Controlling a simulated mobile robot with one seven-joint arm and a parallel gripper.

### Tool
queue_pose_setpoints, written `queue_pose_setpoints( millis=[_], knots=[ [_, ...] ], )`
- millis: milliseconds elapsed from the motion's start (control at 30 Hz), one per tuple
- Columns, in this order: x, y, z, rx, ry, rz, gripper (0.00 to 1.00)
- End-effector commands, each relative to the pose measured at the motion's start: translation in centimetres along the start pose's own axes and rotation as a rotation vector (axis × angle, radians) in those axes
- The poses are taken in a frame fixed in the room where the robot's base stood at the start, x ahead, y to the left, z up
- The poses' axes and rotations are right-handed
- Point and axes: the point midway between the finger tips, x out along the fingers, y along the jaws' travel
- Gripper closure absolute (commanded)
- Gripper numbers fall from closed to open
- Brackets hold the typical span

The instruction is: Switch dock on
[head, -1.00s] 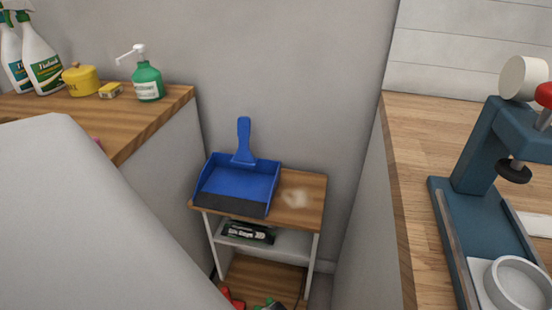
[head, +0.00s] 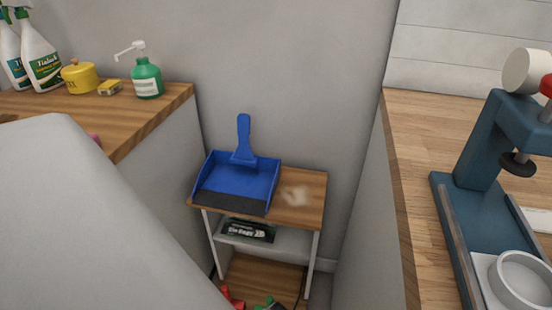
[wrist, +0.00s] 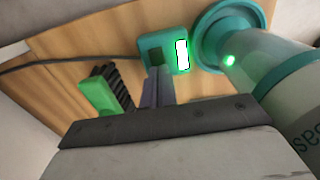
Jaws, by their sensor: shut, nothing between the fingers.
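The dock (wrist: 150,42) is a teal box near the top middle of the wrist view, with a dark square on its face and a bright white panel edged in green. A black cable runs from its left side. Beside it, a round teal base (wrist: 208,30) meets a pale cylinder (wrist: 262,60) with a lit green spot. My gripper (wrist: 157,74) is shut and empty, its tips just at the dock's near edge below the dark square. I cannot tell if they touch it. My gripper is not in the head view, and I cannot make out the dock there.
A green brush (wrist: 100,93) with dark bristles lies left of my fingers on wood. In the head view, a blue dustpan (head: 238,182) lies on a small wooden-topped shelf unit (head: 312,190), with a black box (head: 248,231) on its middle shelf. Counters stand on both sides.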

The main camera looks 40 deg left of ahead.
Motion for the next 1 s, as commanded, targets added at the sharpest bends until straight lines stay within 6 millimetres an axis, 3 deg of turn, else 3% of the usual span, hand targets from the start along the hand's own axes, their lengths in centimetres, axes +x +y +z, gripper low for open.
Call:
queue_pose_setpoints(
  millis=[800,1000],
  knots=[
    [-6.4,0.0,0.0,-0.003,-0.001,0.0,1.0],
    [-7.1,0.0,0.0,-0.001,0.0,-0.001,1.0]
  ],
)
